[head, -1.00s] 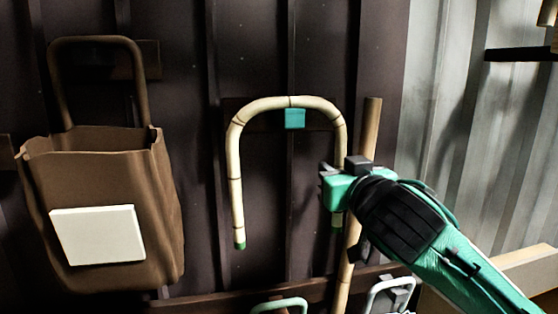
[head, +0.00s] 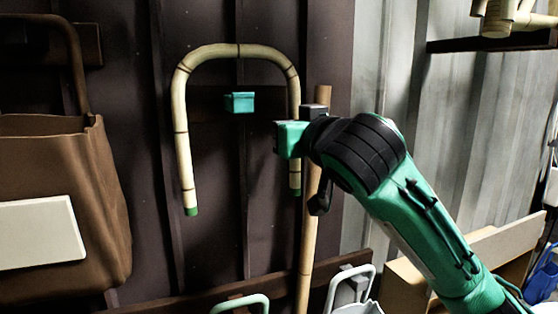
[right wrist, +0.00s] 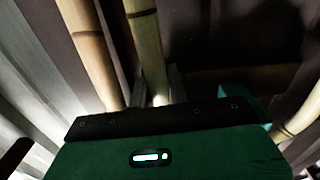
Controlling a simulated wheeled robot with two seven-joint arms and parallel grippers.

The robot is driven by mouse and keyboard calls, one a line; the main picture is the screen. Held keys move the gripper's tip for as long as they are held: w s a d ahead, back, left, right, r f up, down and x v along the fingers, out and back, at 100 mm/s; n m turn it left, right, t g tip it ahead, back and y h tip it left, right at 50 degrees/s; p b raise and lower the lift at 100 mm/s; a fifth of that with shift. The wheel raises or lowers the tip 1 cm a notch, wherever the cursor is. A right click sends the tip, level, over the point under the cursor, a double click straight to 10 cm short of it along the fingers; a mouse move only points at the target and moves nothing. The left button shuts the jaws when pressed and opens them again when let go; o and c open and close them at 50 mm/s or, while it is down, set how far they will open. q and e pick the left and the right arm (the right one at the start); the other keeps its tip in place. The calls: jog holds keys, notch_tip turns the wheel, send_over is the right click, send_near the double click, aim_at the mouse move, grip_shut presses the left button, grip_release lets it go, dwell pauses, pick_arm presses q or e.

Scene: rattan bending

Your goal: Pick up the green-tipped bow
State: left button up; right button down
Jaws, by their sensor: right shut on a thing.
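The green-tipped bow (head: 183,135) is a pale, jointed cane bent into an upside-down U, with green ends pointing down. In the head view it hangs upright in front of the dark wall, its arch clear above the teal peg (head: 240,102). My right gripper (head: 290,139) is at its right leg. In the right wrist view the fingers (right wrist: 158,92) are shut around that leg (right wrist: 146,40). My left gripper is in neither view.
A bamboo pole (head: 308,225) stands just right of the bow, close to my right gripper. A brown bag (head: 75,165) with a white label hangs at the left. A shelf (head: 480,43) is at the upper right. A low rail (head: 190,300) and handled containers (head: 350,290) are below.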

jog(key=s+d+r+b, duration=0.1)
jog(key=s+d+b, duration=0.7)
jog(key=s+d, duration=0.4)
jog(key=d, duration=0.3)
jog(key=shift+d+r+b, duration=0.25)
jog(key=shift+r+b, duration=0.1)
dwell(0.3)
